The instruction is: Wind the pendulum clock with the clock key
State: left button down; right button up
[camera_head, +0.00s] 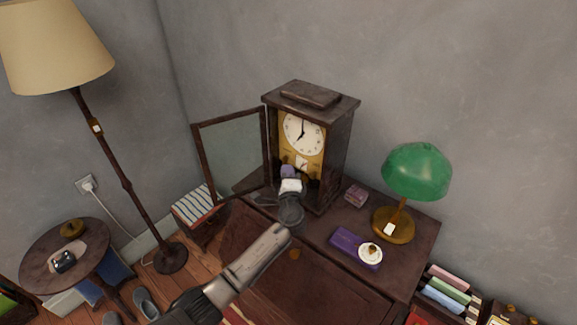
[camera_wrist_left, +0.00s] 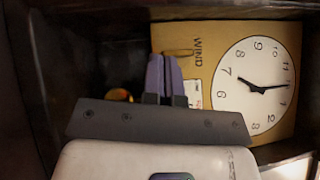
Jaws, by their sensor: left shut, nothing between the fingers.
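The pendulum clock (camera_head: 340,150) stands on the dark wooden desk with its glass door (camera_head: 236,150) swung open to the left. Its white dial (camera_head: 303,133) sits on a brass plate. In the left wrist view the dial (camera_wrist_left: 254,90) appears turned sideways, beside the word WIND on the plate (camera_wrist_left: 212,38). A thin oblong shape shows by that word; I cannot tell whether it is the clock key. My left gripper (camera_head: 287,171) is at the open clock front, below the dial. Its purple fingers (camera_wrist_left: 164,78) are shut and empty, in front of the plate. My right gripper is not in view.
A green-shaded lamp (camera_head: 416,171), a purple box (camera_head: 345,241) and a small pink-purple box (camera_head: 356,195) stand right of the clock on the desk (camera_head: 415,250). The open door borders my left gripper's side. A round side table (camera_head: 40,275) and floor lamp (camera_head: 110,160) stand left.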

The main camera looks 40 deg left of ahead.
pick_arm(q)
jog(key=shift+a+f+m+t+b, duration=0.15)
jog(key=shift+m+t+b, duration=0.4)
jog(key=shift+b, duration=0.65)
dwell(1.6)
dwell(0.8)
